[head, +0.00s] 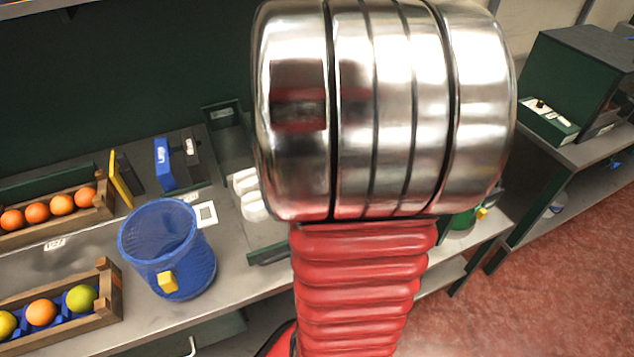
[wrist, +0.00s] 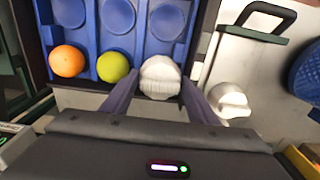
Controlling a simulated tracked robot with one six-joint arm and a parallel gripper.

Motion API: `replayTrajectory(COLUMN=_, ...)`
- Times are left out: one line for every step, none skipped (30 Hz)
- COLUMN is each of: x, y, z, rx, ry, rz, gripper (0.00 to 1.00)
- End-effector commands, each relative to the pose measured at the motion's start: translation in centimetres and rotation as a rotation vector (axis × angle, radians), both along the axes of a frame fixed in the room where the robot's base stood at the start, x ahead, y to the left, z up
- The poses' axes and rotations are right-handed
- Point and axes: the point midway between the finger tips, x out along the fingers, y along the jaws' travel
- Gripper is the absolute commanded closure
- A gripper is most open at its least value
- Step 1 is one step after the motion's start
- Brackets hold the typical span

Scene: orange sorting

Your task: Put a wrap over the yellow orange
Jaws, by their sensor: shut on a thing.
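My gripper (wrist: 160,92) is shut on a white wrap (wrist: 160,77), which sits between its fingertips in the wrist view. The wrap is at the right end of a row in a blue tray (wrist: 90,35) with round recesses. I cannot tell whether a fruit is under it. Left of it in that row are a yellow-green orange (wrist: 113,66) and an orange one (wrist: 67,61), both bare. In the head view, a yellow orange (head: 6,325) shows partly at the left edge of the front crate (head: 75,323). My arm hides the gripper there.
A blue mesh basket (head: 170,245) with a yellow tag stands beside the front crate. A rear crate (head: 107,200) holds several oranges. White wraps (head: 248,190) lie on a tray behind my arm. Another white wrap (wrist: 230,100) lies right of my gripper in the wrist view.

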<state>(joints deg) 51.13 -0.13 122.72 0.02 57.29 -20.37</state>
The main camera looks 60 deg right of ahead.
Motion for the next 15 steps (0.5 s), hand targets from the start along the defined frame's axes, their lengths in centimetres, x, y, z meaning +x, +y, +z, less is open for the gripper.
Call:
replayTrajectory(x=-0.09, y=0.05, z=-0.19, rx=0.003, ry=0.003, rz=0.000, gripper=0.67)
replayTrajectory(x=-0.09, y=0.05, z=-0.19, rx=0.003, ry=0.003, rz=0.000, gripper=0.67)
replayTrajectory(x=-0.09, y=0.06, z=-0.20, rx=0.003, ry=0.003, rz=0.000, gripper=0.67)
replayTrajectory(x=-0.10, y=0.06, z=-0.21, rx=0.003, ry=0.003, rz=0.000, gripper=0.67)
replayTrajectory(x=-0.11, y=0.07, z=-0.21, rx=0.003, ry=0.004, rz=0.000, gripper=0.67)
replayTrajectory(x=-0.13, y=0.07, z=-0.22, rx=0.003, ry=0.004, rz=0.000, gripper=0.67)
replayTrajectory(x=-0.16, y=0.08, z=-0.22, rx=0.003, ry=0.004, rz=0.000, gripper=0.67)
replayTrajectory(x=-0.20, y=0.09, z=-0.23, rx=0.003, ry=0.004, rz=0.000, gripper=0.67)
replayTrajectory(x=-0.24, y=0.12, z=-0.23, rx=0.003, ry=0.004, rz=0.000, gripper=0.67)
replayTrajectory(x=-0.29, y=0.14, z=-0.24, rx=0.004, ry=0.005, rz=0.000, gripper=0.67)
replayTrajectory(x=-0.33, y=0.15, z=-0.24, rx=0.004, ry=0.005, rz=0.000, gripper=0.67)
replayTrajectory(x=-0.38, y=0.18, z=-0.25, rx=0.004, ry=0.006, rz=0.000, gripper=0.67)
replayTrajectory(x=-0.42, y=0.19, z=-0.26, rx=0.004, ry=0.006, rz=0.000, gripper=0.67)
replayTrajectory(x=-0.45, y=0.21, z=-0.27, rx=0.005, ry=0.006, rz=0.000, gripper=0.67)
replayTrajectory(x=-0.48, y=0.23, z=-0.28, rx=0.005, ry=0.006, rz=0.000, gripper=0.67)
